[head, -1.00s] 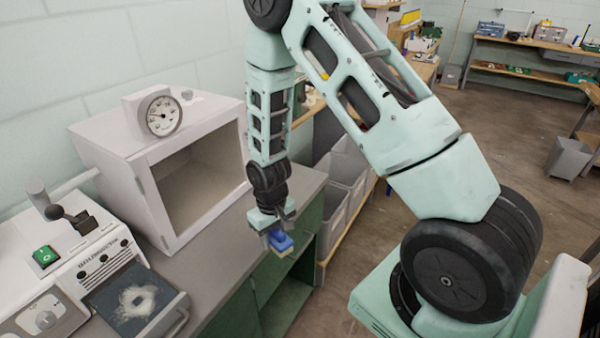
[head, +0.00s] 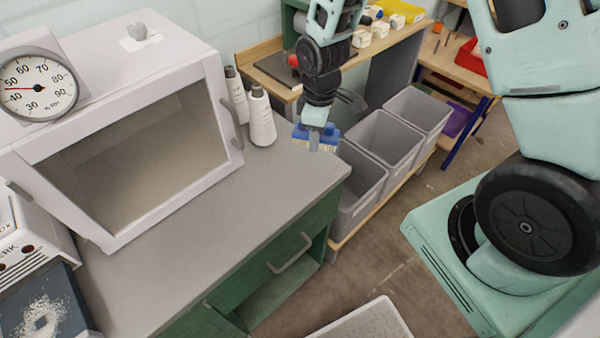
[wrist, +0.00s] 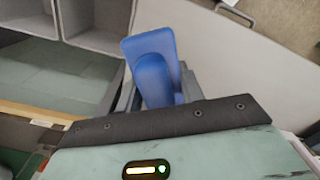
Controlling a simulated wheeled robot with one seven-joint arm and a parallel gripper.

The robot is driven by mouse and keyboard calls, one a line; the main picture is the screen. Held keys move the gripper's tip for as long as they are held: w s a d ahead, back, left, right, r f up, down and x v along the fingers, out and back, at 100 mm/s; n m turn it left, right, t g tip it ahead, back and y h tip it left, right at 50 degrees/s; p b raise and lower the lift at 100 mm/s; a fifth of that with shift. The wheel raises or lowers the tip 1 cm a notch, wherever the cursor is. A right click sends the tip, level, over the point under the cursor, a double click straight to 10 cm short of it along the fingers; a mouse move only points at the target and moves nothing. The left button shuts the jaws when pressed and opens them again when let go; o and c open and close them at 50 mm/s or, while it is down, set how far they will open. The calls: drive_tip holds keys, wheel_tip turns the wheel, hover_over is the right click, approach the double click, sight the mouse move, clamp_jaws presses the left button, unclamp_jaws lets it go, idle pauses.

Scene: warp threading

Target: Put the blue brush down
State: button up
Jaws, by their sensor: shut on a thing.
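The blue brush (head: 328,132) is in my gripper (head: 316,138), with its pale bristles pointing down in the head view. My gripper is shut on it, near the back right corner of the grey countertop (head: 225,215). The head view does not show clearly whether the bristles touch the counter. In the wrist view the blue brush (wrist: 152,65) stands out past the jaws. The fingertips are partly hidden there by the gripper body.
Two white bottles (head: 262,118) stand left of the brush, beside the open white humidity cabinet (head: 215,95). Grey bins (head: 378,140) stand right of the counter. A wooden bench (head: 270,60) lies behind. The counter's front stretch is clear.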

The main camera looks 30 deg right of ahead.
sight(298, 172)
drive_tip(key=s+a+r+n+b, duration=0.25)
drive_tip(key=a+n, duration=0.35)
drive_tip(key=n, duration=0.6)
drive_tip(key=f, duration=0.5)
drive_tip(key=w+f, duration=0.1)
drive_tip(key=f, duration=0.2)
drive_tip(key=shift+d+f, duration=0.1)
drive_tip(key=shift+f, duration=0.1)
drive_tip(key=shift+s+f, duration=0.15)
drive_tip(key=shift+f, duration=0.25)
